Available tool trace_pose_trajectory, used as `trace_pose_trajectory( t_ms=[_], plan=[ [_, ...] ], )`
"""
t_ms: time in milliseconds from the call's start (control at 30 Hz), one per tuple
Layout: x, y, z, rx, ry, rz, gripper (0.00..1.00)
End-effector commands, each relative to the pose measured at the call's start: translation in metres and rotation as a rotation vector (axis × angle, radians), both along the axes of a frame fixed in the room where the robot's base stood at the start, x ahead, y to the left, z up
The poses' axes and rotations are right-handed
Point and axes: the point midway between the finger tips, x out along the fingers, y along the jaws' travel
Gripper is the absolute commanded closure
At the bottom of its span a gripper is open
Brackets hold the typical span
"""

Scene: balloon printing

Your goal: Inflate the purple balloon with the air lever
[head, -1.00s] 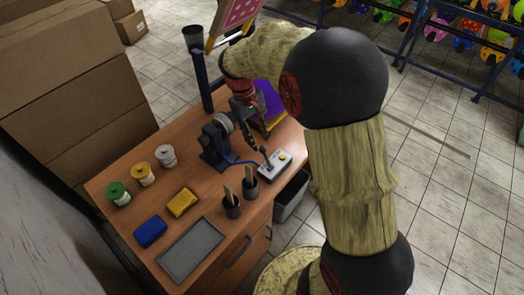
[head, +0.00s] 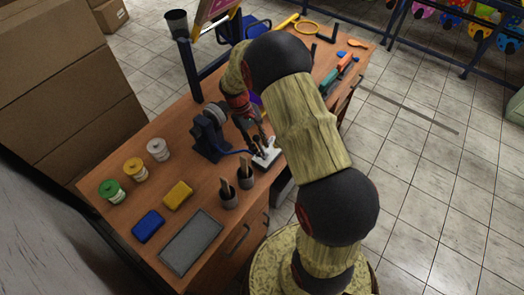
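The air lever's small white box (head: 269,160) sits near the table's right edge, with a blue hose running to it from a dark blue device (head: 212,132) with a grey round part. My gripper (head: 261,146) points down right at the lever, with its fingers at or around the stick. The lever is mostly hidden by the fingers, and I cannot tell whether they are closed on it. A small purple patch (head: 257,99) shows behind my arm; I cannot tell whether it is the purple balloon. No clear balloon is visible on the device.
Two dark cups (head: 229,195) with sticks stand just in front of the lever box. Green, yellow and white jars (head: 158,150), yellow and blue sponges (head: 148,227) and a grey tray (head: 192,242) lie on the left. Tools (head: 338,70) lie at the far end.

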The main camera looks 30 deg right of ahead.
Motion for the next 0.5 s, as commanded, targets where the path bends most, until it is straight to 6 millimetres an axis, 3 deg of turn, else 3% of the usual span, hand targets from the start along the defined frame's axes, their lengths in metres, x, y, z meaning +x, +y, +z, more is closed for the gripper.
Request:
trace_pose_trajectory(
  t_ms=[200,500],
  plan=[
    [-0.009,-0.004,-0.022,-0.001,-0.001,0.000,0.71],
    [-0.010,-0.004,-0.027,-0.001,-0.002,0.001,0.71]
  ],
)
